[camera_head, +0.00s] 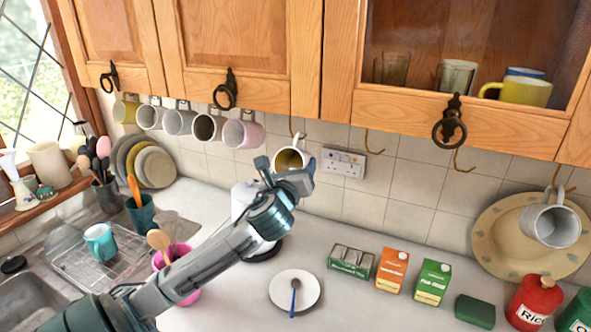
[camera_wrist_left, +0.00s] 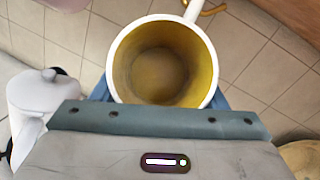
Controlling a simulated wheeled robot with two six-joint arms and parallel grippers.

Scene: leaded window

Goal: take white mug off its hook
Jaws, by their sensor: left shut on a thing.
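The white mug (camera_head: 304,154) with a yellow-brown inside is in front of the tiled wall, below the cabinets. My left gripper (camera_head: 286,172) is shut on it, with a finger on each side of its body. In the left wrist view the mug (camera_wrist_left: 113,55) shows its open mouth toward the camera, with its handle at the top. A brass hook (camera_head: 297,128) is right by the handle, and it also shows in the left wrist view (camera_wrist_left: 212,9). I cannot tell whether the handle still rests on the hook. My right gripper is not in view.
A pink mug (camera_head: 243,134) and several others hang to the left. Empty hooks (camera_head: 373,143) and a grey mug (camera_head: 550,225) are to the right. A wall socket (camera_head: 344,163) is close behind. Below are a white kettle (camera_wrist_left: 42,95), a saucer (camera_head: 277,291) and several boxes.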

